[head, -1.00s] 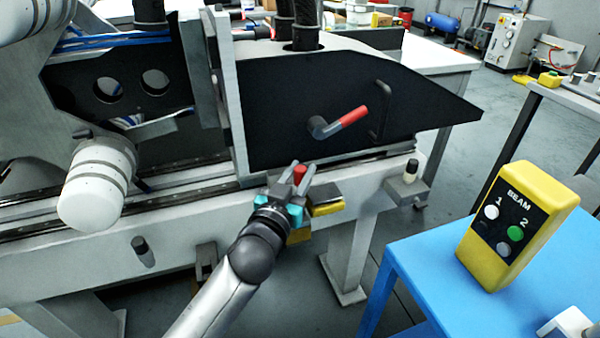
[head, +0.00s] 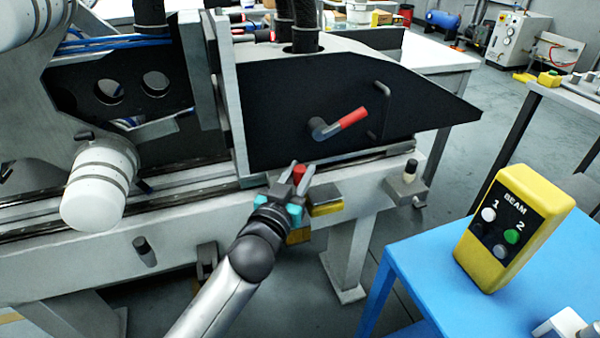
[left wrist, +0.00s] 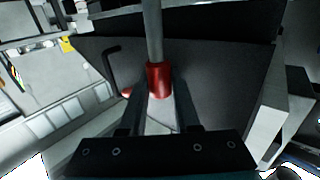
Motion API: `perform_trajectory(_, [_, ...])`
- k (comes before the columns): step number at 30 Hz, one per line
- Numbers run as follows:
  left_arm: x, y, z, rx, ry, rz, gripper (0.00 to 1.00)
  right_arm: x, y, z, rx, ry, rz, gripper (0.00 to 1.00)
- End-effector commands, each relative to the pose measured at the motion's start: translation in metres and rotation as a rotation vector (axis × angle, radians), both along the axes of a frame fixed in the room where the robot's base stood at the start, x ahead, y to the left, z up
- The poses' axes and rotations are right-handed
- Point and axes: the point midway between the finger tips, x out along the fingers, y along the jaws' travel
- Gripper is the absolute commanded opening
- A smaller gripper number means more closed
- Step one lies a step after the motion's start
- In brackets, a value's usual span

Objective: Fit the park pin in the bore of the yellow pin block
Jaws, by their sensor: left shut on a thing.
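My left gripper (head: 301,170) is shut on the park pin. The pin's red head (head: 300,173) shows between the fingertips in the head view. In the left wrist view the red collar of the park pin (left wrist: 158,80) sits between the fingers, and its grey shaft (left wrist: 152,30) points away from the gripper. The yellow block (head: 326,209), grey on top, is just right of the gripper on the front of the bench rail. Its bore is not visible, and the pin's tip is hidden in the head view. My right gripper is not in view.
A black guard panel (head: 290,110) with a red-tipped lever (head: 340,124) stands right behind the gripper. A grey bracket with a black knob (head: 408,180) is to the right. A yellow BEAM control box (head: 515,225) stands on a blue table (head: 420,265).

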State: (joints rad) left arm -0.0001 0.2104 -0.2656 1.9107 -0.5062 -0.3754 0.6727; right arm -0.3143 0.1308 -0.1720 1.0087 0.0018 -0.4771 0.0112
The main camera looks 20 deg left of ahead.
Motion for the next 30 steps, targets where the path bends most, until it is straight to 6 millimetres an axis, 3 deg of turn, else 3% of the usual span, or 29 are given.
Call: perform_trajectory(30, [-0.0059,0.0104,0.0012,-0.013,-0.014,-0.001,0.00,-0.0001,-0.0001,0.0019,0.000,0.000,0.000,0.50])
